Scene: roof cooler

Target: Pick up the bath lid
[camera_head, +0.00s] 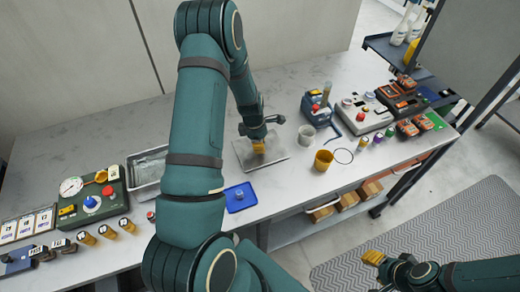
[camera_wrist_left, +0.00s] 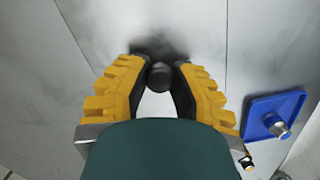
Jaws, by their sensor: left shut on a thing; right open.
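The bath lid (camera_head: 270,155), a flat grey metal plate, is at the middle of the bench in the head view. My left gripper (camera_head: 259,146) points down at it from above, its yellow fingers over the plate's middle. In the left wrist view the yellow fingers (camera_wrist_left: 158,85) are shut on a small dark knob (camera_wrist_left: 160,76) between them. Whether the lid touches the bench or hangs just above it I cannot tell. The open metal bath (camera_head: 150,168) stands to the left, partly behind my left arm. My right gripper (camera_head: 374,260) is open and empty, off the bench's front at lower right.
A blue tray (camera_head: 240,197) lies near the front edge, left of the lid. A green control box (camera_head: 97,194) is at left. The bench behind is clear.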

